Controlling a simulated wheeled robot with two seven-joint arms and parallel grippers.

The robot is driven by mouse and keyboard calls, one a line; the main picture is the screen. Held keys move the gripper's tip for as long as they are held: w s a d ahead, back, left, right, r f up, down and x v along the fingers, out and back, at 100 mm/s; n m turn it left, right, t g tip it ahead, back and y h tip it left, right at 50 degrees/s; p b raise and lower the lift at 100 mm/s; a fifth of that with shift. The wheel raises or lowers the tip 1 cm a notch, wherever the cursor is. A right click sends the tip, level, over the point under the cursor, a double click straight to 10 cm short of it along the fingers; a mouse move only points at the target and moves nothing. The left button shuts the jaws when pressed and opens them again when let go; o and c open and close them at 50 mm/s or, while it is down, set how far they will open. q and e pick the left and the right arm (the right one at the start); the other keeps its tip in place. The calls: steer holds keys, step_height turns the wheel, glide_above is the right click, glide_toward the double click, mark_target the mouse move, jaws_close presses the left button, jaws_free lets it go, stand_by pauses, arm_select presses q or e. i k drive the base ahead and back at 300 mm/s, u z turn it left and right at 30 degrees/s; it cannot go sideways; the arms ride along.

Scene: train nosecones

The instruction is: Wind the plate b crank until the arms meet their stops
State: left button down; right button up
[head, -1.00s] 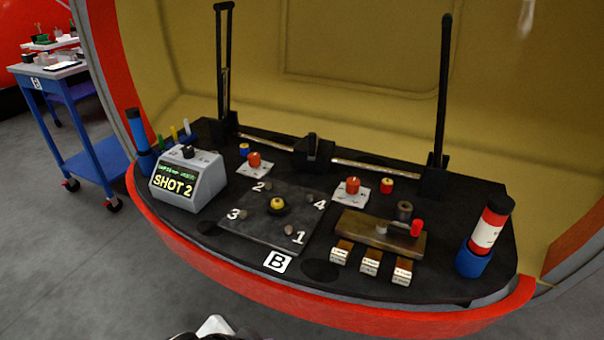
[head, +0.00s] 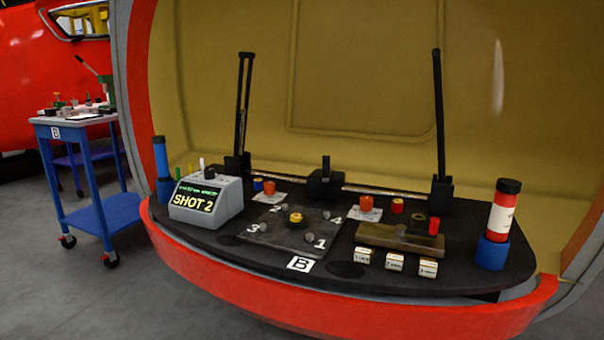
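The plate marked B (head: 299,264) is a dark square with numbers 1 to 4 and a small yellow-topped knob (head: 295,218) in its middle. Right of it lies a brass-coloured block (head: 400,240) with a red knob (head: 434,227) standing at its right end; it looks like a crank handle. At the back, a left black arm (head: 243,110) and a right black arm (head: 438,115) stand about upright. A metal rod (head: 385,191) runs between their bases through a black box (head: 325,183). I cannot tell whether the arms touch stops. Neither gripper is in view.
A grey box reading SHOT 2 (head: 206,202) and a blue cylinder (head: 161,160) stand at left. A red-and-white cylinder (head: 503,212) stands at right in a blue holder. Several small labelled blocks (head: 395,262) line the front. A red rim (head: 340,312) edges the deck. A blue cart (head: 105,210) stands left.

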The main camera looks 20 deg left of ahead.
mark_target(326, 169)
steer(key=u, duration=0.7)
steer(key=i, duration=0.65)
steer(key=z, duration=1.25)
